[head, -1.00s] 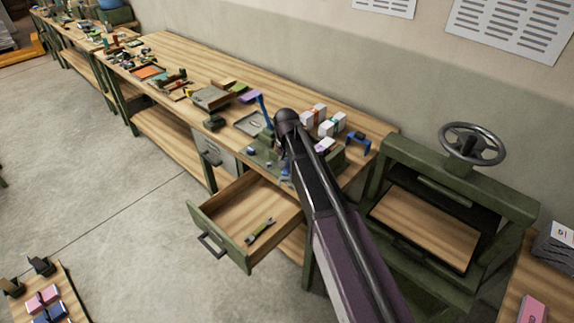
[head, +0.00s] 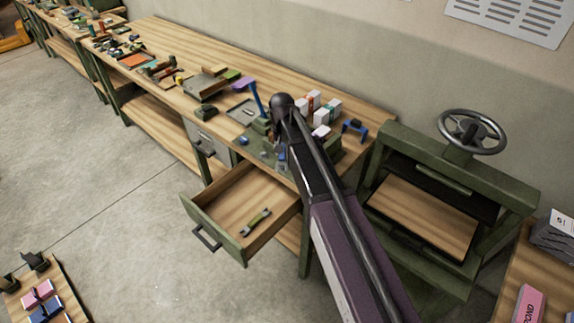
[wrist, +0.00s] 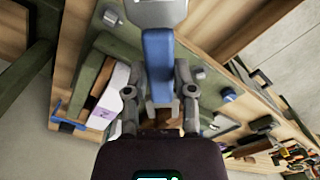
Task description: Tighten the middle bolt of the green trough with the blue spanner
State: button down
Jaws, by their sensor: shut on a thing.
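The blue spanner (wrist: 158,55) is held by its blue handle between the fingers of my gripper (wrist: 160,70) in the wrist view. Its grey head points to the top edge and is partly cut off there. The green trough (wrist: 222,82) runs behind the spanner, with a grey bolt (wrist: 112,18) left of the spanner head and another bolt (wrist: 198,73) right of the handle. The spanner hides the part between them, and I cannot tell whether its head touches a bolt. In the head view my arm hides the gripper and part of the green trough (head: 262,150) on the bench.
White boxes (head: 322,113) and a blue bracket (head: 355,129) stand behind my arm. A green press (head: 440,165) with a handwheel (head: 472,131) is at the right.

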notch_tip(320, 180, down, 7)
jog(key=d+n+b, duration=0.2)
jog(key=n+b, duration=0.1)
jog(key=b, duration=0.3)
jog(key=shift+n, duration=0.3)
jog(key=shift+w+r, duration=0.1)
jog(key=shift+r, duration=0.05)
jog(key=shift+f+b, duration=0.3)
jog(key=shift+b, duration=0.05)
